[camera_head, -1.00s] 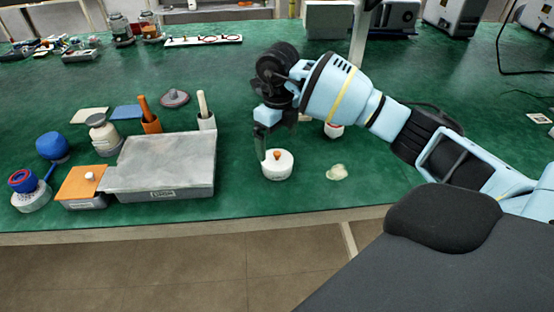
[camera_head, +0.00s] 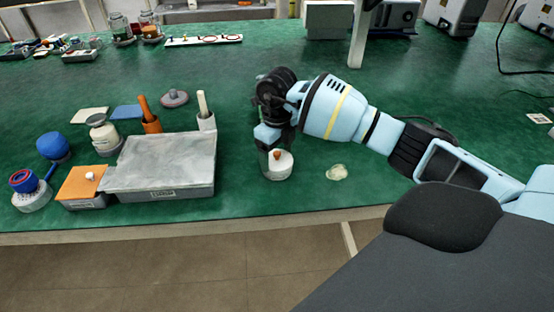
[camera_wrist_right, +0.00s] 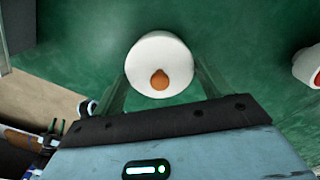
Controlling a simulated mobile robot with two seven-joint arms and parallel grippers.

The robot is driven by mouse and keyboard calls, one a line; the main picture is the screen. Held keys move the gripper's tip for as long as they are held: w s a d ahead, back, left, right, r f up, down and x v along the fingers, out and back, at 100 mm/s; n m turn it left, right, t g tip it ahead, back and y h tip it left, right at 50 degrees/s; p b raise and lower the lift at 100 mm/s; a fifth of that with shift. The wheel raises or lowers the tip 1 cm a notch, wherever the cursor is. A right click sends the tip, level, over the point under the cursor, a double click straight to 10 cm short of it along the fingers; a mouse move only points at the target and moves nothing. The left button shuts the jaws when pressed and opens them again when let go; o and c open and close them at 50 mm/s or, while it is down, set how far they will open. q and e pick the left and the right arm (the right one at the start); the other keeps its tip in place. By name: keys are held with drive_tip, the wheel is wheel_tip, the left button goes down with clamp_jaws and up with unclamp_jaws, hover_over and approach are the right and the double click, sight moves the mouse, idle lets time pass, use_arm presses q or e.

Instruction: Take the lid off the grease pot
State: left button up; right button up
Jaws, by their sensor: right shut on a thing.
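The white round grease pot (camera_head: 277,174) stands near the front edge of the green table. Its white lid with an orange knob (camera_head: 279,157) is at its top; it fills the middle of the right wrist view (camera_wrist_right: 160,60). My right gripper (camera_head: 275,155) comes down from above with a finger on each side of the lid, and is shut on it. I cannot tell whether the lid is apart from the pot. My left gripper is not in view.
A grey tray-like box (camera_head: 165,165) stands to the left, with an orange-topped box (camera_head: 82,183) beside it. A pale blob (camera_head: 337,173) lies right of the pot. Another white pot (camera_wrist_right: 308,67) shows at the right wrist view's edge. The table's middle is largely clear.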

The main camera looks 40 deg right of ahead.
sight(277, 152)
drive_tip(key=shift+r, duration=0.1)
drive_tip(key=shift+r, duration=0.55)
wheel_tip(277, 152, up, 2)
drive_tip(key=shift+r, duration=0.1)
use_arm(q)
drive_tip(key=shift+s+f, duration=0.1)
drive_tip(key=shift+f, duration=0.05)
use_arm(e)
drive_tip(key=s+a+r, duration=0.1)
drive_tip(key=s+a, duration=1)
drive_tip(key=shift+s+a+r, duration=0.15)
drive_tip(key=shift+s+r, duration=0.05)
drive_tip(key=shift+r, duration=0.05)
drive_tip(key=shift+s, duration=0.1)
